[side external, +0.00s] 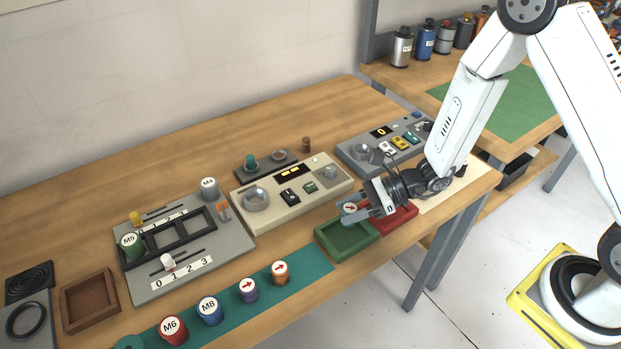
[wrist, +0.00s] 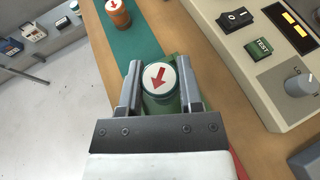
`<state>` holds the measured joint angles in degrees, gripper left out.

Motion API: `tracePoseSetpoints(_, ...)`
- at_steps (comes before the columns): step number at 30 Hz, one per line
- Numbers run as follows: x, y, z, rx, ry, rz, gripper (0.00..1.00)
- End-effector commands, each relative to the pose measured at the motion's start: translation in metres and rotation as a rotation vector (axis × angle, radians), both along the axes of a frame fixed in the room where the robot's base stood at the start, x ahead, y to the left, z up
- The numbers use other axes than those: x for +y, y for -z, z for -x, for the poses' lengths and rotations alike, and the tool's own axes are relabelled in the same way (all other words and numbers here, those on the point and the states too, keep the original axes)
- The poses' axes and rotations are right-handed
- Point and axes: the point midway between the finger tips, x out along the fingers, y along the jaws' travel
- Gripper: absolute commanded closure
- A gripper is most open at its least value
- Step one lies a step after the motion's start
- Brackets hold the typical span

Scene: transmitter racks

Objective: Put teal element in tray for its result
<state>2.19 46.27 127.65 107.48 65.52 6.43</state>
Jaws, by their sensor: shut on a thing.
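My gripper (side external: 352,211) is shut on the teal element (wrist: 158,80), which has a white top with a red arrow. In the side view the element (side external: 349,208) is partly hidden by the fingers. In the wrist view it sits upright between the two fingers. The gripper is low over the rear of the green tray (side external: 346,254), near the red tray (side external: 405,219) on its right. I cannot tell whether the element touches the tray.
A beige tester (side external: 240,204) with a dial and switches stands behind the trays. A teal mat (side external: 312,265) with several arrow and M-marked elements lies to the left. A grey console (side external: 365,165) stands behind the gripper. The table's front edge is close.

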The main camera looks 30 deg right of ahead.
Motion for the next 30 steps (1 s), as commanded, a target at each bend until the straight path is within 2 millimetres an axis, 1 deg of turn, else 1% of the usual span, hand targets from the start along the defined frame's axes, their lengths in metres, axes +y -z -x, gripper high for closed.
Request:
tracePoseSetpoints(3, 0.000, 0.007, 0.000, 0.001, -0.001, 0.000, 1.00)
tracePoseSetpoints(14, 0.000, 0.013, 0.000, 0.000, 0.000, 0.000, 1.00)
tracePoseSetpoints(24, 0.000, 0.040, 0.000, 0.002, 0.001, -0.001, 1.00)
tracePoseSetpoints(30, 0.000, 0.045, 0.000, 0.000, 0.000, -0.001, 1.00)
